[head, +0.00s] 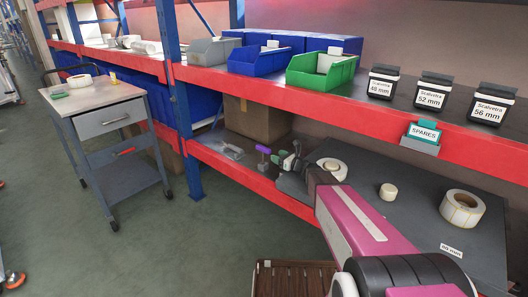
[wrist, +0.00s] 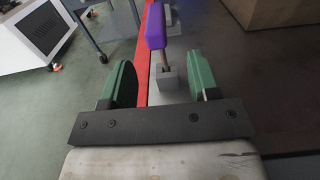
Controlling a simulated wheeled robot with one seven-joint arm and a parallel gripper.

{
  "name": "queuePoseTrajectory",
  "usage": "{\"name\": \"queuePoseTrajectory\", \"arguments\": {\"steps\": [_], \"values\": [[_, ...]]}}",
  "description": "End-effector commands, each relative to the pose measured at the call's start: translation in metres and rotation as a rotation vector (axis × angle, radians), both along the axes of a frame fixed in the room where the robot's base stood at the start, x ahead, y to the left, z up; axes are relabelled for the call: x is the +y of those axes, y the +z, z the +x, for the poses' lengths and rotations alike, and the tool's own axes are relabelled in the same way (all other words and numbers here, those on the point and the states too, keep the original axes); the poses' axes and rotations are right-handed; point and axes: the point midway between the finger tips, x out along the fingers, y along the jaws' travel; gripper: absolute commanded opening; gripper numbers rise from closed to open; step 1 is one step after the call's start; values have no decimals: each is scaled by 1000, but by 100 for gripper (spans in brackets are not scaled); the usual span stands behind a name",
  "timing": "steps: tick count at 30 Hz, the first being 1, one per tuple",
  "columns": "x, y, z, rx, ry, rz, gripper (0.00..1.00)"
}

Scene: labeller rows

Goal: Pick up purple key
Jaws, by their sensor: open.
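The purple key (head: 263,149) stands near the front edge of the lower shelf, its purple head up on a thin shaft. In the wrist view the purple key (wrist: 155,27) lies ahead of my gripper, and its shaft runs down to a small grey block (wrist: 169,78). My gripper (head: 289,160) is just right of the key in the head view. In the wrist view my gripper (wrist: 161,80) has its two green fingers wide apart, with the grey block showing between them. The fingers hold nothing, and I cannot tell how far they are from the key.
A cardboard box (head: 255,120) stands behind on the lower shelf, and a clear bag (head: 222,148) lies left of the key. Label rolls (head: 462,210) lie on a dark mat to the right. The red upper shelf edge (head: 385,118) runs above. A grey trolley (head: 105,125) stands left.

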Motion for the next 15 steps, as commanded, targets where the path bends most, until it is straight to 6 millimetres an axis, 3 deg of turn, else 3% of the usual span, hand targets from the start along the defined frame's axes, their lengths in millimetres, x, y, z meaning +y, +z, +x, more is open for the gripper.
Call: {"name": "queuePoseTrajectory", "arguments": {"steps": [6,15], "values": [[26,0,21,0,2,0,55],[44,5,33,-1,1,0,55]]}}
